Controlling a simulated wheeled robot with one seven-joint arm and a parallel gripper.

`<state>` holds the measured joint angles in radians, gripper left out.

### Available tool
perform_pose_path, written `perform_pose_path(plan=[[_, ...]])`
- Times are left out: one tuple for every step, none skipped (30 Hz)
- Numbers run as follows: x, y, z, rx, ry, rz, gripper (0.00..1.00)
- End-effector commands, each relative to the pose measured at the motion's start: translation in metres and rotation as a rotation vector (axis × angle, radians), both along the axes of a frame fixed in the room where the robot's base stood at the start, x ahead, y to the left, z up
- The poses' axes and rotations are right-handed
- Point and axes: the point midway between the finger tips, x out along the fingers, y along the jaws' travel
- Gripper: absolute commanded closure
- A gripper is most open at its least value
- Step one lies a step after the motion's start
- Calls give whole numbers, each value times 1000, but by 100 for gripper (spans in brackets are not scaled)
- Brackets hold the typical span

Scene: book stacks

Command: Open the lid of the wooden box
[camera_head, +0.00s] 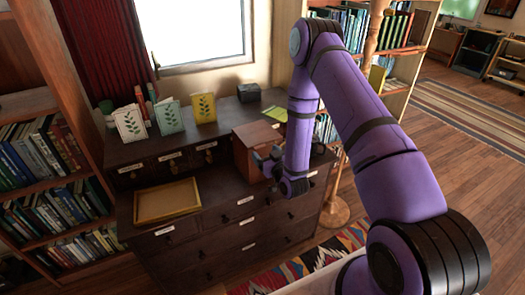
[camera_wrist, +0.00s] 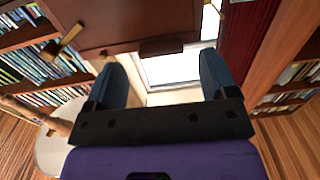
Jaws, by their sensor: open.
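The wooden box (camera_head: 250,138) is reddish-brown and stands on the right part of the dark dresser, and its lid looks shut. My gripper (camera_head: 267,163) is at the box's front right side, and my arm hides part of that side. In the wrist view my gripper (camera_wrist: 161,64) is open, with its two blue-grey fingers apart and nothing held between them. A brown wooden face, which looks like the box, fills the top of that view. A small dark brown block (camera_wrist: 161,47) on its edge lies just beyond the fingertips. I cannot tell whether anything touches.
The dresser (camera_head: 215,215) has drawers with white labels. A yellow-framed tray (camera_head: 167,201) lies on its left part. Upright leaf-pattern cards (camera_head: 204,108) and a small dark box (camera_head: 248,92) stand at the back. A bookcase (camera_head: 45,165) is at the left.

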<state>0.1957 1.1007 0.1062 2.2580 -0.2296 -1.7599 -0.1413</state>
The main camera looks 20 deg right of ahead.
Motion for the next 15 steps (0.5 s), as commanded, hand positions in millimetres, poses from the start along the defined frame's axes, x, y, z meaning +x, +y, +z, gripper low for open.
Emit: perform_pose_path(plan=[[7, 1, 0, 0, -1, 1, 21], [11, 1, 0, 0, -2, 1, 21], [15, 2, 0, 0, -2, 1, 21], [18, 2, 0, 0, -1, 1, 21], [20, 2, 0, 0, 0, 1, 21], [23, 2, 0, 0, -1, 1, 21], [24, 2, 0, 0, -1, 1, 21], [26, 3, 0, 0, -1, 1, 21], [27, 3, 0, 0, 0, 1, 21], [27, 3, 0, 1, 0, 1, 21], [28, 3, 0, 1, 0, 1, 21], [28, 3, 0, 1, 1, 1, 21], [28, 3, 0, 1, 1, 1, 21], [28, 3, 0, 1, 1, 1, 21], [28, 3, 0, 1, 1, 1, 21]])
